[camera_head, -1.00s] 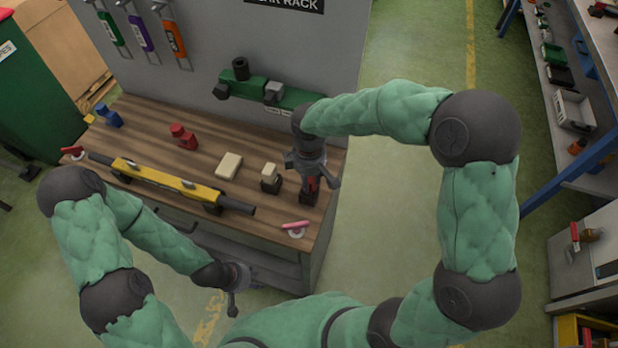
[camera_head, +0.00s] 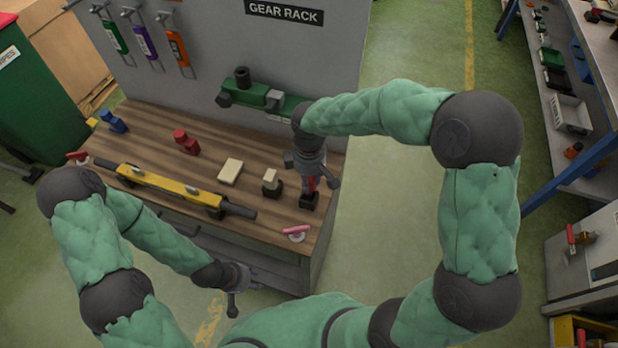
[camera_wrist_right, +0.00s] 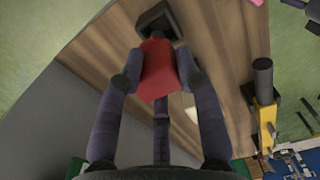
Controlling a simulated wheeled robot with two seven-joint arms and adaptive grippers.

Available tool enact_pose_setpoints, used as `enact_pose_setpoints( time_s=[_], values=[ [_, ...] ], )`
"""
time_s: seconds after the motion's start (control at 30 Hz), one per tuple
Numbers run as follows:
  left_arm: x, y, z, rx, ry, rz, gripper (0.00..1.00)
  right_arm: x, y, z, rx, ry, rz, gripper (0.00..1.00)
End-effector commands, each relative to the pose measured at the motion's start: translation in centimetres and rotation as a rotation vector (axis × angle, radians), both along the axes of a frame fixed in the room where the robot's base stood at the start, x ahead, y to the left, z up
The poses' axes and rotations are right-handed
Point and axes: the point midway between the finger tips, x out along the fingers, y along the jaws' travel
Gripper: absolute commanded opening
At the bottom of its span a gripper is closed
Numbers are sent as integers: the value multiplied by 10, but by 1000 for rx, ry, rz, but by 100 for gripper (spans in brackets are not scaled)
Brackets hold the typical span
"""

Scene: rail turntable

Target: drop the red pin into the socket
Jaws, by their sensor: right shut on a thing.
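The red pin (camera_wrist_right: 158,72) is held between the two fingers of my right gripper (camera_wrist_right: 158,82). In the head view the right gripper (camera_head: 311,180) is over the right end of the bench, with a little red showing between its fingers. The dark square socket (camera_head: 309,201) stands on the bench just below. In the right wrist view the socket (camera_wrist_right: 158,18) shows right beyond the pin's far end; whether the pin touches or enters it cannot be told. My left gripper (camera_head: 234,287) hangs low in front of the bench, empty; its finger opening is unclear.
A cream pin (camera_head: 271,180) in a dark base, a cream block (camera_head: 230,171), a red block (camera_head: 186,141) and a blue block (camera_head: 114,122) stand on the wooden bench. A yellow bar (camera_head: 168,185) lies along the front. A green rack (camera_head: 252,93) is on the back panel.

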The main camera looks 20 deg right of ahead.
Motion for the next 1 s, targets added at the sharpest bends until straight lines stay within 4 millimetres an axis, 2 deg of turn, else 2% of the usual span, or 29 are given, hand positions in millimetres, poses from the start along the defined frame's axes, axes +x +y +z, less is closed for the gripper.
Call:
enact_pose_setpoints(
  time_s=[0.7,1.0],
  values=[
    [0,0,25,0,0,0,40,1,0,29,0,-1,0,0],
    [0,0,26,0,0,0,40,0,0,30,0,-1,0,0]
  ],
)
